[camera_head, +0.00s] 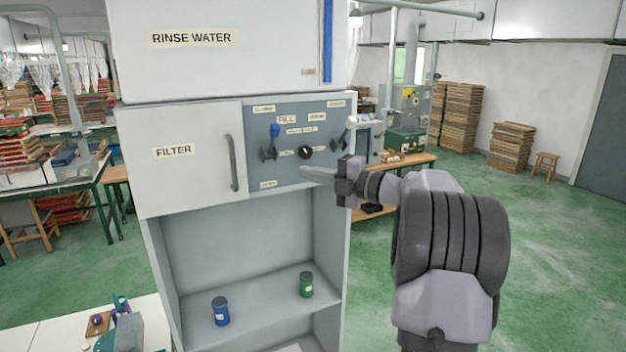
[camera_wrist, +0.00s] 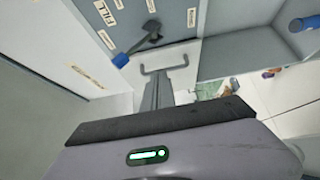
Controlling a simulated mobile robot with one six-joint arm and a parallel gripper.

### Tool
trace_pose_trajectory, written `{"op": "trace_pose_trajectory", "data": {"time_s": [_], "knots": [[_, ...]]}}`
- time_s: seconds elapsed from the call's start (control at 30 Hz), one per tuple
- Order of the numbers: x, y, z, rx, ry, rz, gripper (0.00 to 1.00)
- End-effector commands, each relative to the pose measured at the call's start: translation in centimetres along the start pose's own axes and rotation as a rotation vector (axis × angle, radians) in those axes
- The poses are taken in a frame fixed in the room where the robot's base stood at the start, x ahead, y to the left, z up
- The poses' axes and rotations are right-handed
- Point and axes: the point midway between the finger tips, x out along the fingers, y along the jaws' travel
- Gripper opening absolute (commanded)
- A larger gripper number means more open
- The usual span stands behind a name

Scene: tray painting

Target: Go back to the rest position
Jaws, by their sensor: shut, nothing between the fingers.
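My gripper (camera_head: 305,171) is shut and empty, in front of the grey control panel (camera_head: 262,118) on the cabinet, with its fingers pointing left. In the wrist view its closed fingers (camera_wrist: 157,86) point up the picture, toward the filter door's handle. The handle (camera_head: 232,163) is a grey bar on the closed FILTER door (camera_head: 187,190); whether the fingertips touch anything cannot be told. A blue-ended lever (camera_head: 275,131) on the panel also shows in the wrist view (camera_wrist: 122,60). A black knob (camera_head: 305,152) sits just above the fingers.
A blue jar (camera_head: 220,312) and a green jar (camera_head: 306,285) stand on the open shelf (camera_head: 262,305) below. A white table (camera_head: 40,335) with small items is at lower left. Stacked trays (camera_head: 460,118) and a wooden stool (camera_head: 545,165) stand far right. Green floor is clear at right.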

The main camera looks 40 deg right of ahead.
Motion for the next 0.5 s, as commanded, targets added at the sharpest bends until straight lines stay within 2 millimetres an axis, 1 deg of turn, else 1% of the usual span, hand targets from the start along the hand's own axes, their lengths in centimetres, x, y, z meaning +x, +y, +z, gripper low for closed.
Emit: {"op": "trace_pose_trajectory", "data": {"time_s": [0.03, 0.1, 0.2, 0.27, 0.37, 0.4, 0.43, 0.47, 0.5], "knots": [[-0.5, 0.0, 0.0, -0.001, -0.001, 0.000, 0.00], [-0.8, 0.0, 0.0, 0.000, 0.001, 0.000, 0.00], [-0.8, 0.1, -0.1, 0.003, -0.002, 0.003, 0.00], [0.2, 0.2, -0.5, 0.030, -0.035, 0.025, 0.00], [3.5, 0.8, -2.2, 0.194, -0.198, 0.132, 0.00], [4.5, 0.3, -3.6, 0.314, -0.291, 0.185, 0.00], [4.8, -0.7, -4.9, 0.422, -0.364, 0.221, 0.00], [4.7, -2.2, -6.3, 0.540, -0.437, 0.246, 0.00], [4.0, -5.1, -8.5, 0.705, -0.528, 0.265, 0.00]]}}
